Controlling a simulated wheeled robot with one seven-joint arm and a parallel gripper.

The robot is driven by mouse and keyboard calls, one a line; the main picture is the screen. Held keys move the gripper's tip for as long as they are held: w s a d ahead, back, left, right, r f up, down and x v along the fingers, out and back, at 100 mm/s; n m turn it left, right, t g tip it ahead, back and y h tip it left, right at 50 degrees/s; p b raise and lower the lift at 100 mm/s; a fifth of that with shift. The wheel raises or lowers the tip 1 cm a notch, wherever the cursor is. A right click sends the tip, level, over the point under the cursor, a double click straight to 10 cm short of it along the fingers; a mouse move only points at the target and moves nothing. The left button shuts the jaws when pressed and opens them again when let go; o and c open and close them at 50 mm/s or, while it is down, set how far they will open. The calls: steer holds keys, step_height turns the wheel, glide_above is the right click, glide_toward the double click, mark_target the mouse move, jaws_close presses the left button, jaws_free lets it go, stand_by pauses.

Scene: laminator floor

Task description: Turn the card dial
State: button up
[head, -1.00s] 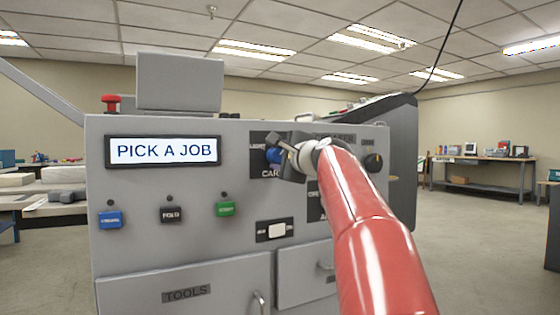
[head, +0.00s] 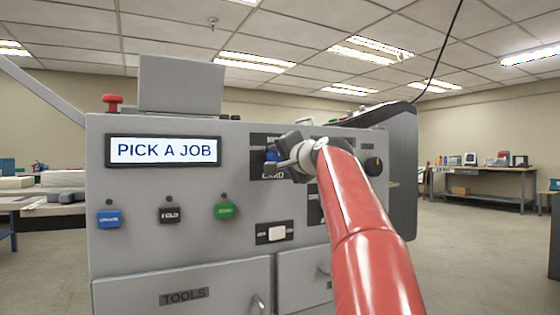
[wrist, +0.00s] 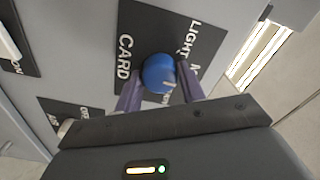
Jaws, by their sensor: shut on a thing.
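The card dial is a round blue knob (wrist: 158,74) on a black plate lettered CARD and LIGHT in the wrist view. A white mark shows on its lower right side. In the head view a bit of the blue dial (head: 271,155) shows, mostly hidden behind my gripper (head: 280,160). My gripper (wrist: 160,80) is shut on the dial, with one finger on each side of it. The word at the other end of the plate is partly cut off by a finger.
The grey machine panel holds a display (head: 163,150) reading PICK A JOB, a blue button (head: 109,219), a black button (head: 172,215), a green button (head: 225,210), a white rocker switch (head: 277,233) and a black knob (head: 373,166). A red mushroom button (head: 112,103) stands on top.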

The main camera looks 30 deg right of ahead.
steer(key=shift+f, duration=0.1)
stand_by(0.4)
steer(key=o, duration=1)
steer(key=shift+c, duration=0.2)
steer(key=s+b, duration=0.2)
steer(key=s, duration=0.6)
steer(key=shift+w, duration=0.1)
